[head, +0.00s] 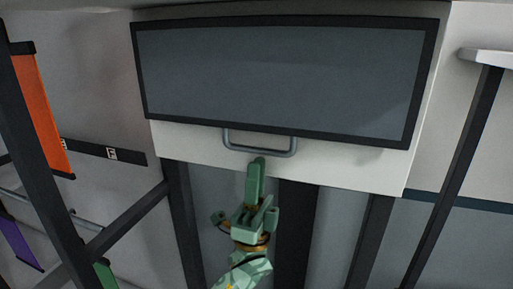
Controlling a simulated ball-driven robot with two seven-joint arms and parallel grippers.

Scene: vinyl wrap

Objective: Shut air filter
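The air filter (280,75) is a wide dark grey panel in a black frame, set in a white housing high in the head view. A grey bar handle (260,150) sticks out below the middle of its lower edge. My green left gripper (257,168) points up from below, with its fingertips at the lower edge of the handle. I cannot tell whether they touch the handle. The fingers are seen nearly edge-on, so the gap between them is not clear. My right gripper is not in view.
A dark rack post (45,140) with hanging orange (45,115), purple (18,243) and green sheets stands at the left. Dark uprights (296,235) stand below the housing. A dark post (455,175) with a pale top slants at the right.

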